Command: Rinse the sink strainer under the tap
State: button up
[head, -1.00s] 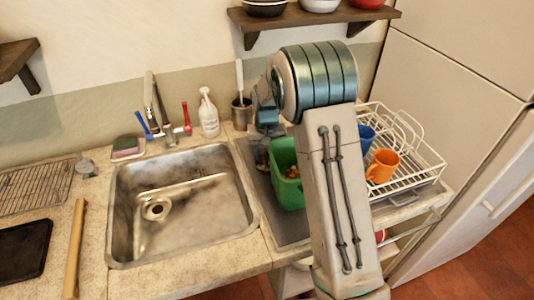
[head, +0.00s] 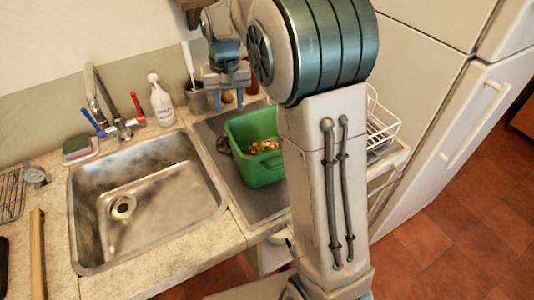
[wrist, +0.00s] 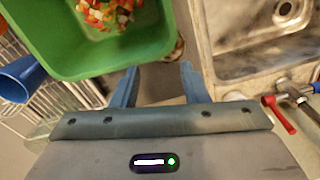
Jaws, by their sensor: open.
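A small dark round item, which looks like the sink strainer (head: 223,146), lies on the grey drainboard against the left side of the green bin; its detail is unclear. In the wrist view a brownish rounded piece (wrist: 175,50) shows beside the bin, ahead of my fingers; it may be the same item. My gripper (head: 228,103) is open and empty, above the back of the drainboard behind the bin. Its fingers (wrist: 160,72) point toward the gap between bin and sink. The tap (head: 107,106), with blue and red levers, stands behind the steel sink (head: 150,190).
The green bin (head: 262,177) holds colourful scraps and stands close to my gripper. A soap bottle (head: 161,103) and a brush holder (head: 196,98) stand at the back. A sponge dish (head: 78,150) is left of the tap. The white dish rack (head: 380,133) is partly hidden by my arm.

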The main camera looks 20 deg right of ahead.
jog(key=s+d+t, duration=0.1)
jog(key=s+d, duration=0.1)
jog(key=s, duration=1.1)
jog(key=s+d+t, duration=0.1)
jog(key=s+d, duration=0.1)
jog(key=s, duration=1.1)
jog(key=shift+d+n+t, duration=0.3)
jog(key=shift+d+t, duration=0.05)
jog(key=shift+t, duration=0.05)
jog(key=shift+w, duration=0.1)
jog(key=shift+c, duration=0.8)
